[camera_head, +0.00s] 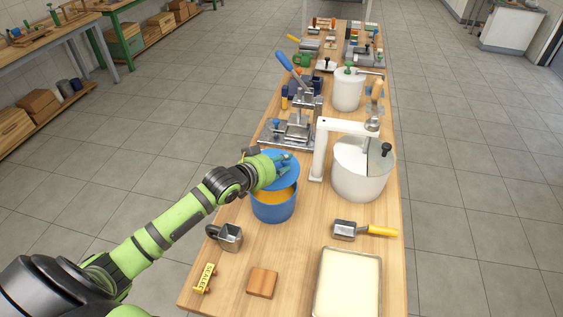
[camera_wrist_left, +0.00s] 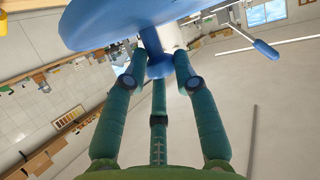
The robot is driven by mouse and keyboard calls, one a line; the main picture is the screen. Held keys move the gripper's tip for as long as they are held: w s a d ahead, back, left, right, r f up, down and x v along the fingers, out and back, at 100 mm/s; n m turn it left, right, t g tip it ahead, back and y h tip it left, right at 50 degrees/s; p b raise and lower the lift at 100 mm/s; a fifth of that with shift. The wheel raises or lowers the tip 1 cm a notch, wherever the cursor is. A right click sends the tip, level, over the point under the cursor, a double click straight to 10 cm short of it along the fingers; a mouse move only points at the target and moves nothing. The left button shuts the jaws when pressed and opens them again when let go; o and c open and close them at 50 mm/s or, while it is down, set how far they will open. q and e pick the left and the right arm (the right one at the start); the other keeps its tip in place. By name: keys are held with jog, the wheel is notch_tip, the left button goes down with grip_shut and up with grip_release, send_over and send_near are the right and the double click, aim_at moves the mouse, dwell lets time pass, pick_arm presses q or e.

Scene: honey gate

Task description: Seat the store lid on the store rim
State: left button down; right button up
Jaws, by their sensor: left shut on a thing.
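The blue store pot (camera_head: 274,212) stands on the wooden bench, with orange honey showing inside its rim (camera_head: 268,199). The blue store lid (camera_head: 291,180) is above the pot, apart from the front of the rim, and covers the pot's back part from view. Whether its far edge touches the rim cannot be told. My left gripper (camera_head: 282,166) is shut on the lid's knob. In the left wrist view the fingers (camera_wrist_left: 157,75) close around the blue knob, and the lid's disc (camera_wrist_left: 120,18) lies beyond it. My right gripper is not in view.
A white pot with a white arm (camera_head: 358,180) stands close to the right. A metal press with a blue lever (camera_head: 297,125) is behind.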

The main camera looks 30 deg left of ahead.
aim_at(281, 178)
pick_arm(q)
jog(key=shift+r, duration=0.1)
jog(key=shift+w+f, duration=0.1)
jog(key=shift+f, duration=0.2)
jog(key=shift+f+b, duration=0.55)
jog(key=shift+f, duration=0.4)
jog(key=shift+d+f+b, duration=0.1)
jog(key=shift+f+b, duration=0.35)
jog(key=shift+f, duration=0.4)
jog(key=shift+p, duration=0.65)
dwell(0.5)
jog(key=shift+f+b, duration=0.75)
jog(key=shift+f, duration=0.35)
dwell(1.1)
jog(key=shift+p, duration=0.35)
dwell(0.4)
jog(key=shift+f, duration=0.5)
dwell(0.5)
